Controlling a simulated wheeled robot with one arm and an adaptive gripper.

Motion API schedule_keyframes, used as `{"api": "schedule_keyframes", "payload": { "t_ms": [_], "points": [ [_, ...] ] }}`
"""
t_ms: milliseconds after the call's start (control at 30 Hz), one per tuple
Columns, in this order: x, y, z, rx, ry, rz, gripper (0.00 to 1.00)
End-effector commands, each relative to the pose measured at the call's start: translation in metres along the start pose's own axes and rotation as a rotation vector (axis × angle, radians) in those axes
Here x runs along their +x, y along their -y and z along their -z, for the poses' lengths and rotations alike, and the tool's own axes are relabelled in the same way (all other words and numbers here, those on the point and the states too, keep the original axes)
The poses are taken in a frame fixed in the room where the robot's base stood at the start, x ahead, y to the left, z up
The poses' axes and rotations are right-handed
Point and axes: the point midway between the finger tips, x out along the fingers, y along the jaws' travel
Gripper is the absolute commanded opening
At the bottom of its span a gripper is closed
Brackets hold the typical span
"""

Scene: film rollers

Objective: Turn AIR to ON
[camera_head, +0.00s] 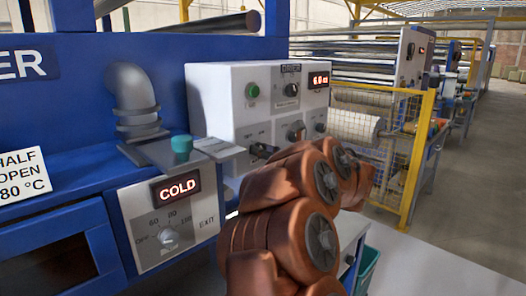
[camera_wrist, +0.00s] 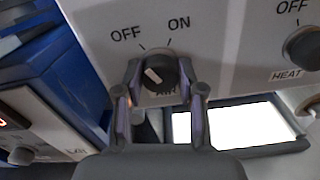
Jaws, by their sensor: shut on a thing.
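The AIR knob (camera_wrist: 160,74) is a round dark knob on the light panel in the wrist view, with OFF printed up left of it and ON up right. Its white pointer mark leans to the upper left, toward OFF. My gripper (camera_wrist: 166,88) has one finger on each side of the knob and is shut on it. The label under the knob is partly hidden. In the head view my gripper (camera_head: 262,151) reaches the lower left of the white DRYER panel (camera_head: 225,100), where the arm and gripper hide most of the knob.
A HEAT knob (camera_wrist: 303,47) sits right of the AIR knob. The DRYER panel also has a green button (camera_head: 252,91) and a red display (camera_head: 318,80). A lower panel with a COLD display (camera_head: 178,187) stands left. A yellow mesh guard (camera_head: 405,150) stands right.

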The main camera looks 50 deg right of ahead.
Motion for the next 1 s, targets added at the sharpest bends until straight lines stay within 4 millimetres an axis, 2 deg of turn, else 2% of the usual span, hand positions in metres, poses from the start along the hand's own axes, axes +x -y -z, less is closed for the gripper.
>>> {"api": "schedule_keyframes", "payload": {
  "t_ms": [233, 433, 1000],
  "points": [
    [-0.0001, 0.0002, 0.0008, 0.028, 0.0, 0.0, 0.04],
    [-0.0002, 0.0001, 0.0013, 0.123, 0.001, 0.0, 0.04],
    [0.0001, 0.0001, -0.002, 0.64, -0.001, 0.001, 0.04]
  ]
}}
